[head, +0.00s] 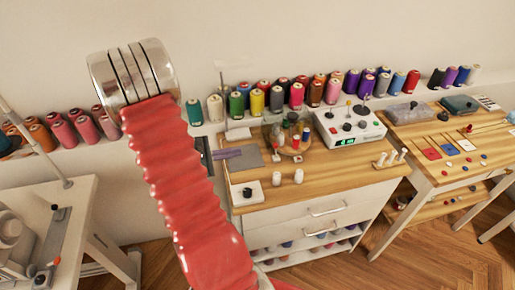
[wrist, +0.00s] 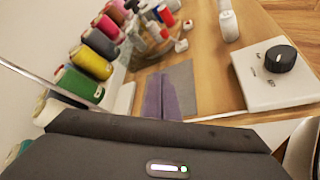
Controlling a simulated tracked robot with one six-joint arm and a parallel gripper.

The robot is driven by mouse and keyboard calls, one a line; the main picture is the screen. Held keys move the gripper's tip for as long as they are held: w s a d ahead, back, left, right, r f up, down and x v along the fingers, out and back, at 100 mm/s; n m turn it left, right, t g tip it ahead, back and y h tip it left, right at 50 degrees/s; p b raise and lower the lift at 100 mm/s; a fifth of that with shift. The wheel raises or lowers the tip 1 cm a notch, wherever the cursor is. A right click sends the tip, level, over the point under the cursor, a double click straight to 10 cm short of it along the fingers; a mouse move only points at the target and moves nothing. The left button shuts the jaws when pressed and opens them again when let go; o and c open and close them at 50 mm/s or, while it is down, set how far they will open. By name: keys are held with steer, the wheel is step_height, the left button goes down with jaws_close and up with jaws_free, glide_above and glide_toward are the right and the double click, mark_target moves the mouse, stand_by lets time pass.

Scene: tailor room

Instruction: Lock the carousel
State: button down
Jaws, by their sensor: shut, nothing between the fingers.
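A white plate with a black knob (head: 247,191) sits at the cabinet's front left corner. The knob is larger in the wrist view (wrist: 280,59), with a white pointer mark on it. My gripper (wrist: 160,132) shows as a dark grey body along the bottom of the wrist view. It is shut and empty, apart from the knob and the carousel.
A grey mat with a purple strip (head: 236,158) lies behind the knob plate. A row of thread spools (head: 276,98) lines the wall. The cabinet's front right is mostly clear.

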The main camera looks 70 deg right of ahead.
mark_target(255, 155)
steer(key=x, duration=0.9)
steer(key=shift+s+d+f, duration=0.2)
steer(key=shift+d+f, duration=0.05)
steer(key=shift+s+d+r, duration=0.1)
steer(key=shift+s+r, duration=0.05)
steer(key=shift+s, duration=0.2)
steer(key=shift+s+r, duration=0.5)
steer(key=shift+s, duration=0.2)
steer(key=shift+s+r, duration=0.45)
steer(key=shift+s, duration=0.2)
steer(key=shift+s+a+r, duration=0.1)
steer(key=shift+a, duration=0.2)
